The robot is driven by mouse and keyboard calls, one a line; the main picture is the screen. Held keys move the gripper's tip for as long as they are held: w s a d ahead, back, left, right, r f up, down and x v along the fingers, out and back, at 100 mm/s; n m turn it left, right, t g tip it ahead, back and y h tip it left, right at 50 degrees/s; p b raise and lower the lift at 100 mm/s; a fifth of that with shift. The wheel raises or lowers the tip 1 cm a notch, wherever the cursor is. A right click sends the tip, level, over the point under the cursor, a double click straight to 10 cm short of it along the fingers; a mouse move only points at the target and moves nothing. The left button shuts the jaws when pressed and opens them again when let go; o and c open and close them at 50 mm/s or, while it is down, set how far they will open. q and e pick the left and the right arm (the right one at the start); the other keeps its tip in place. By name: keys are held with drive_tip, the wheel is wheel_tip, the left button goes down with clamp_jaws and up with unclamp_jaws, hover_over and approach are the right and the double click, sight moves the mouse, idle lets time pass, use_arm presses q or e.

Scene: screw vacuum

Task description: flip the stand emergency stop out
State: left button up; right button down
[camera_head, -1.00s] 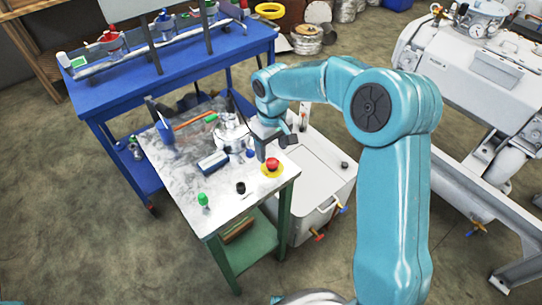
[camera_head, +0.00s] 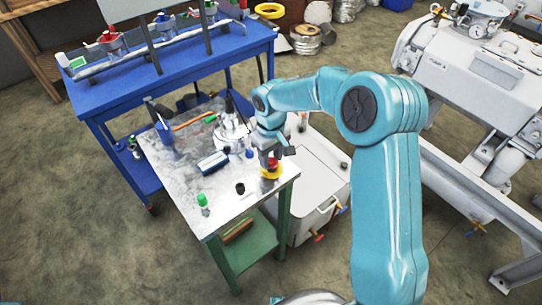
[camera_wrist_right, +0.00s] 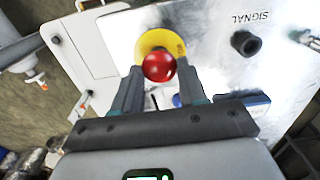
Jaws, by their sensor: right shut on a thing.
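The emergency stop (camera_head: 272,172) is a red mushroom button on a round yellow plate at the right corner of the metal stand top (camera_head: 225,190). In the right wrist view the red button (camera_wrist_right: 159,66) lies between the two fingertips, with the yellow plate behind it. My right gripper (camera_head: 270,155) reaches down over the button and is shut on it; the gripper (camera_wrist_right: 157,80) also shows in the wrist view with a finger at each side. The fingers partly hide the button in the head view. My left gripper is not in view.
A green button (camera_head: 203,200) and a black knob (camera_head: 240,188) stand on the same top; the knob (camera_wrist_right: 245,43) is beside the word SIGNAL in the wrist view. A blue-and-white box (camera_head: 213,162) and a metal vessel (camera_head: 232,130) are nearby. A white cabinet (camera_head: 315,185) adjoins the stand.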

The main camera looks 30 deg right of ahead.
sight(272, 161)
drive_tip(key=shift+r, duration=0.45)
drive_tip(key=shift+w+f, duration=0.1)
drive_tip(key=c, duration=0.7)
unclamp_jaws()
drive_tip(key=shift+o, duration=0.5)
drive_tip(key=shift+s+r, duration=0.2)
drive_tip(key=shift+f, duration=0.1)
drive_tip(key=shift+w, duration=0.15)
wheel_tip(272, 161, up, 16)
drive_tip(key=shift+r+p, duration=0.2)
drive_tip(key=shift+p, duration=0.25)
drive_tip(key=shift+s, duration=0.2)
